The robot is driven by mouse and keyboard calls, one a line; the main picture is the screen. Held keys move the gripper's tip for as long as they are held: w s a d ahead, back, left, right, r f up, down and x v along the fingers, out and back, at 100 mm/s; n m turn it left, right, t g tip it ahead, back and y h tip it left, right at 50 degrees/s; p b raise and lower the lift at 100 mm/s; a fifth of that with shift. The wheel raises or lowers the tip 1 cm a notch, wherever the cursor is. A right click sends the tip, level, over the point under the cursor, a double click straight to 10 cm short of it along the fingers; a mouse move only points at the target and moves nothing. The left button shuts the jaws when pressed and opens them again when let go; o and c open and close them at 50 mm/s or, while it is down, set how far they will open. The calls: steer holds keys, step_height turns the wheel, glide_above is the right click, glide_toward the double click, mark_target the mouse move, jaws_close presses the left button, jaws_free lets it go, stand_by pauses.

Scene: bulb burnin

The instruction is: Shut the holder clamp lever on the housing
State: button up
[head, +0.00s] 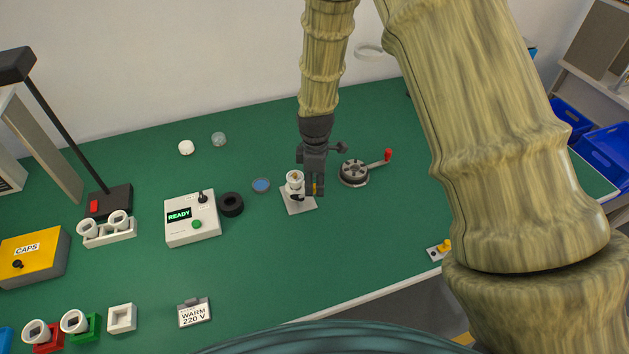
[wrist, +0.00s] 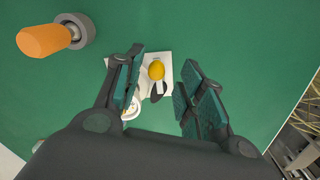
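The holder is a pale square plate (head: 301,208) on the green table, carrying a white round housing (head: 295,177) with a dark part at its front. In the wrist view, the plate (wrist: 150,58) bears a yellow knob (wrist: 157,70) and a black lever-like part (wrist: 157,92). The white housing (wrist: 132,108) is partly hidden behind my left finger. My gripper (head: 314,190) hangs over the right side of the holder. In the wrist view my gripper (wrist: 163,76) is open, its fingers either side of the yellow knob. I cannot tell whether either finger touches it.
A dark reel with a red-handled crank (head: 355,173) stands close to the right. A black ring (head: 231,204), a blue-topped disc (head: 261,185) and a READY box (head: 193,220) are to the left. The table is clear in front of the holder.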

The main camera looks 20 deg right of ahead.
steer(key=shift+s, duration=0.2)
steer(key=shift+w+f, duration=0.6)
steer(key=shift+f, duration=0.1)
steer(key=shift+s+r, duration=0.25)
steer(key=shift+c, duration=0.8)
steer(key=c, duration=0.3)
steer(key=shift+f, duration=0.1)
jaws_close()
